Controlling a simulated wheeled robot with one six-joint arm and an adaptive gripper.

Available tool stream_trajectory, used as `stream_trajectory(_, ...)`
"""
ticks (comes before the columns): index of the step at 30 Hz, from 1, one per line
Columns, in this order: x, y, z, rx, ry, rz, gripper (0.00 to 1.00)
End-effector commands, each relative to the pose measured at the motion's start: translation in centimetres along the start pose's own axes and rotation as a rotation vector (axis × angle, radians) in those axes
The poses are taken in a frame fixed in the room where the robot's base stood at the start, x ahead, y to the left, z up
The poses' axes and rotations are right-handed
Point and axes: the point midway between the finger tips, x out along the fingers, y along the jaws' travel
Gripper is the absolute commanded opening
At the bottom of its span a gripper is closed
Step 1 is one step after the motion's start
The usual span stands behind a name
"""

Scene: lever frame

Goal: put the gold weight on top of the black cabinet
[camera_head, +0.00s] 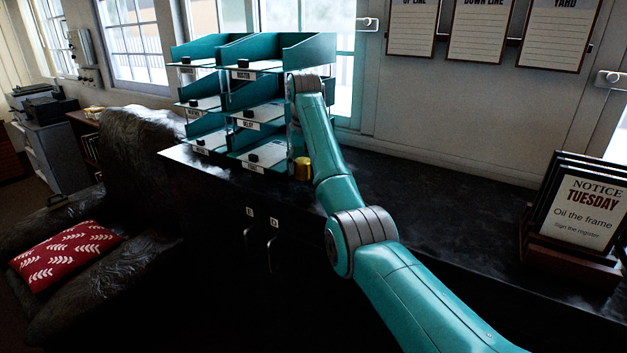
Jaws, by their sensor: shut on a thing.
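The gold weight (302,168) is a small gold-coloured block at the right side of the teal letter trays, low at the top of the black cabinet (400,190). My arm hides its right part. Its base is at or very near the cabinet top; I cannot tell whether it touches. My gripper (293,143) is mostly hidden behind my own arm and shows only as a narrow strip just above the weight. It is shut on the gold weight.
Teal stacked trays (255,100) with labels and black blocks stand close left of my gripper. A notice stand (578,215) is on the cabinet's right end. The cabinet top between is clear. An armchair with a red cushion (65,254) is at left.

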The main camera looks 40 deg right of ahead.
Motion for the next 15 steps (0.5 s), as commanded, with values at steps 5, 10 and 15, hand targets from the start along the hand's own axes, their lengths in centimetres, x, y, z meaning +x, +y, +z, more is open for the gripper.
stream_trajectory(5,0.9,0.1,0.3,0.001,0.002,0.0,0.04)
stream_trajectory(10,2.8,0.5,1.0,0.002,0.0,0.0,0.04)
stream_trajectory(15,4.5,0.8,1.6,0.003,0.003,0.0,0.04)
